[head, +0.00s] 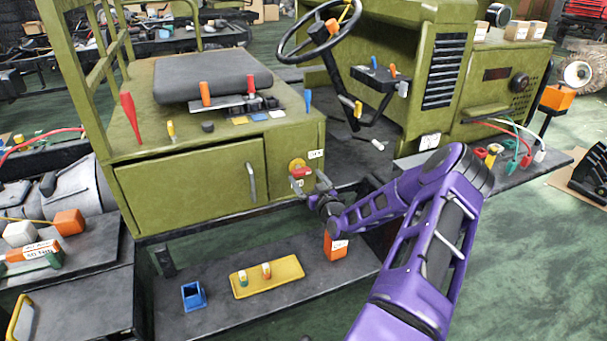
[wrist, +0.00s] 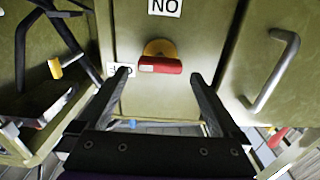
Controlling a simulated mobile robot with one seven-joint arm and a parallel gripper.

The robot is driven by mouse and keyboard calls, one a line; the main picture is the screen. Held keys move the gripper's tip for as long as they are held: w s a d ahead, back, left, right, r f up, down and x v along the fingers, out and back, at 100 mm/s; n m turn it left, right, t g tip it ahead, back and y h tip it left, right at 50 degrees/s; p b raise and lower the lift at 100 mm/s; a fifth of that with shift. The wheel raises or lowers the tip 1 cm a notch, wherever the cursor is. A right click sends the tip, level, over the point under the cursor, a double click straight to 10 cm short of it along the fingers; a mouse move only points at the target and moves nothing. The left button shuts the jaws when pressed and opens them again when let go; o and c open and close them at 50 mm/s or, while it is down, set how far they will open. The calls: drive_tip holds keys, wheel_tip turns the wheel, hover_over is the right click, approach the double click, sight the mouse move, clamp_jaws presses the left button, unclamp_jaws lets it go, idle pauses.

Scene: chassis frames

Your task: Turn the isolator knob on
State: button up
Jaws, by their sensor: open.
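The isolator knob is a red bar handle (head: 301,172) on a round yellow plate (head: 297,163), on the olive panel right of the cabinet door. In the wrist view the red knob (wrist: 160,65) lies roughly horizontal below its yellow plate (wrist: 159,47). A white label (wrist: 165,7) shows as "NO" there; this view is turned over against the head view, so it reads ON. A second label (wrist: 113,69) is partly covered by a finger. My gripper (wrist: 160,76) is open, its fingers either side of the knob with gaps. In the head view my gripper (head: 306,188) is just below the knob.
A door handle (head: 251,181) stands out left of the knob and shows at right in the wrist view (wrist: 273,72). A steering wheel (head: 318,30) and pedals are to the right. A low shelf (head: 215,260) holds a yellow tray (head: 267,290) and blue holder (head: 194,296).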

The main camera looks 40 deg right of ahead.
sight(303, 173)
drive_tip(key=shift+x, duration=1.55)
drive_tip(key=shift+c, duration=0.2)
drive_tip(key=c, duration=1.2)
